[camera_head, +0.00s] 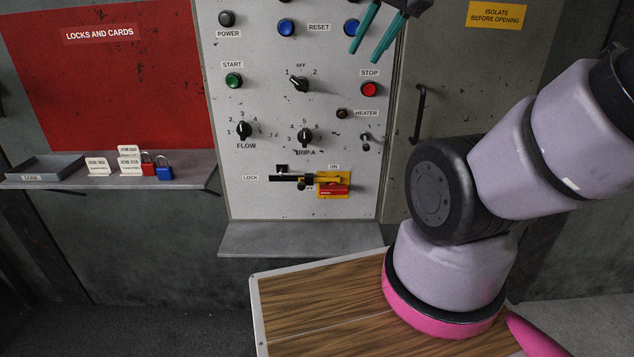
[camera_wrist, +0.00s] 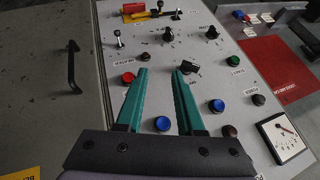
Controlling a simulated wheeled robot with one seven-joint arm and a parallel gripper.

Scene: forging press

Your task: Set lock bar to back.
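The lock bar (camera_head: 288,178) is a dark horizontal bar low on the grey control panel, right of the LOCK label. Its right end meets a yellow plate (camera_head: 327,193) with a red handle (camera_head: 334,190) under an ON label. The wrist view shows this area upside down at its top edge, with the red handle (camera_wrist: 132,8) and yellow plate (camera_wrist: 140,16); the bar is small and hard to make out there. My gripper (camera_head: 366,54) has teal fingers and hangs before the upper right of the panel, well above the lock bar. Its fingers (camera_wrist: 161,73) are apart with nothing between them.
Knobs, buttons and a small toggle switch (camera_head: 366,139) stick out of the panel between gripper and bar. A door handle (camera_head: 419,114) is to the right. A shelf (camera_head: 190,168) at left holds cards, a red padlock (camera_head: 148,168) and a blue padlock (camera_head: 165,169). A ledge (camera_head: 300,238) juts out below.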

